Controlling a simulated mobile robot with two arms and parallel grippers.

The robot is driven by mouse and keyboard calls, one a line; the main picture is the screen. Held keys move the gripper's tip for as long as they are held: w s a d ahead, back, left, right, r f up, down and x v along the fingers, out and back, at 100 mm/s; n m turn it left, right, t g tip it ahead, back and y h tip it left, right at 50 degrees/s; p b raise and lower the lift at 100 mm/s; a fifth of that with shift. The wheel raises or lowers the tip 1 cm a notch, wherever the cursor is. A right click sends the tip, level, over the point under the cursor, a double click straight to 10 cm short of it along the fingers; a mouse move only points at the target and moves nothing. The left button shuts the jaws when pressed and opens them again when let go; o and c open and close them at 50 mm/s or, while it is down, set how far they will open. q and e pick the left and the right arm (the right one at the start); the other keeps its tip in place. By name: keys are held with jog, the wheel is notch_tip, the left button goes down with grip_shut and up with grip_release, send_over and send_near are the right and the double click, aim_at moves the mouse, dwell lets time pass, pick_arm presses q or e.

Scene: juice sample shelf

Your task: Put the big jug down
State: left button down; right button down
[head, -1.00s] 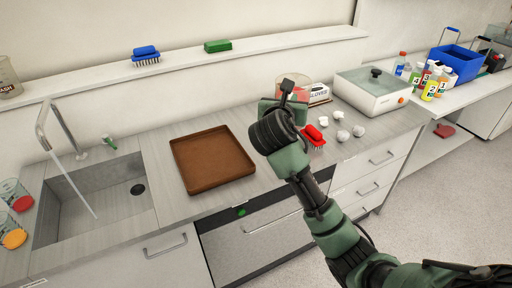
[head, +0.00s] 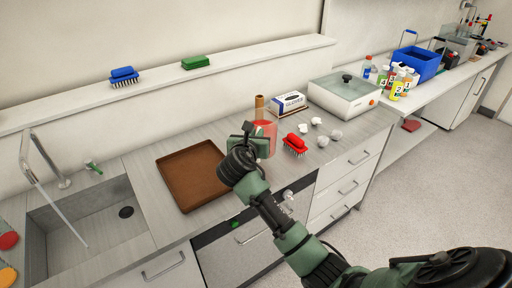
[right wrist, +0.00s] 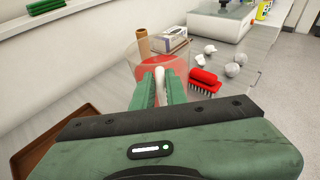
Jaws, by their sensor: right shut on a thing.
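The big jug (head: 265,132) is clear with red contents. It also shows in the right wrist view (right wrist: 146,68), upright just beyond my fingers. My right gripper (head: 248,148) is shut on the jug's pale handle; in the right wrist view its green fingers (right wrist: 160,88) close around the handle. The jug is over the counter, between the brown tray (head: 181,176) and the red brush (head: 296,145). Its base is partly hidden by my gripper, so I cannot tell whether it touches the counter. My left gripper is not in view.
A brown tube (head: 259,106) and a glove box (head: 286,103) stand behind the jug. Several crumpled white pieces (head: 323,141) lie right of the brush, near a white lidded appliance (head: 344,95). The sink (head: 95,225) is at left. The tray is empty.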

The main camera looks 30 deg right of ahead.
notch_tip(320, 180, down, 5)
jog(key=shift+f, duration=0.2)
jog(key=c, duration=1.4)
grip_release()
jog(key=shift+f, duration=0.15)
jog(key=shift+c, duration=0.2)
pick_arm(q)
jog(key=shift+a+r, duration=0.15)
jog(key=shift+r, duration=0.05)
pick_arm(e)
jog(key=shift+s, duration=0.1)
